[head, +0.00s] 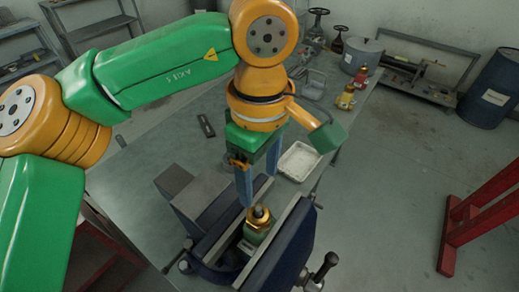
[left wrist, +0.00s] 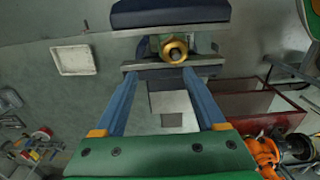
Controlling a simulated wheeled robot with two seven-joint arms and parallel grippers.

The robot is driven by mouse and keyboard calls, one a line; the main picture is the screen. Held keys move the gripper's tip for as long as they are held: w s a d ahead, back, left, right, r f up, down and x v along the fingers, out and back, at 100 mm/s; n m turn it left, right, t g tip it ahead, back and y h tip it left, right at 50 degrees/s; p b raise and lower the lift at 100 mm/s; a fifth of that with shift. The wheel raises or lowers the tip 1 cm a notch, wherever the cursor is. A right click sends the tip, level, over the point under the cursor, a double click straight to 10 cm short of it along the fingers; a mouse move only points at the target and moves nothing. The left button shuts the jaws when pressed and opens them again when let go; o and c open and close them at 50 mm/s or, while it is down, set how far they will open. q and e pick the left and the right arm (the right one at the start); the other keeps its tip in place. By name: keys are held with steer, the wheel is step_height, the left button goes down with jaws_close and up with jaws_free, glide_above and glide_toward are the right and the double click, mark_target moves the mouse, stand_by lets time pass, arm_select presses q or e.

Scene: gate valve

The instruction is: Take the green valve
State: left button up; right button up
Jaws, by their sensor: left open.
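The green valve (head: 257,234) sits upright between the jaws of a dark blue vise (head: 284,245), its brass top and dark stem facing up. In the left wrist view the valve's brass top (left wrist: 174,50) shows between the vise jaws, beyond my fingertips. My left gripper (head: 259,188) has its two blue fingers spread and pointing down, above and just behind the valve in the head view. Nothing is between the fingers in the left wrist view (left wrist: 160,76). The valve's lower body is partly hidden by the vise jaws. My right gripper is not in view.
A white tray (head: 299,161) lies on the workbench (head: 170,140) right of my gripper. Yellow-and-red valves (head: 346,97) and a grey pot (head: 362,55) stand farther back. A red stand (head: 480,212) and a blue barrel (head: 490,92) are on the floor at right.

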mark_target(260, 208)
arm_select(q)
steer(key=s+b, duration=0.1)
steer(key=s+f, duration=0.1)
steer(key=s, duration=0.1)
steer(key=s+b, duration=0.1)
steer(key=shift+s+a+f+b, duration=0.15)
steer(key=shift+s+f+b, duration=0.05)
steer(key=shift+f+b, duration=0.2)
steer(key=f+b, duration=0.1)
steer(key=w+f, duration=0.1)
steer(key=f+b, duration=0.1)
steer(key=shift+w+d+f+b, duration=0.2)
steer(key=shift+w+f+b, duration=0.1)
steer(key=shift+w+f, duration=0.25)
steer(key=shift+f, duration=0.15)
steer(key=shift+s+a+f, duration=0.1)
steer(key=shift+s+r, duration=0.2)
steer(key=shift+s, duration=0.15)
steer(key=shift+w, duration=0.4)
steer(key=shift+s, duration=0.1)
jaws_close()
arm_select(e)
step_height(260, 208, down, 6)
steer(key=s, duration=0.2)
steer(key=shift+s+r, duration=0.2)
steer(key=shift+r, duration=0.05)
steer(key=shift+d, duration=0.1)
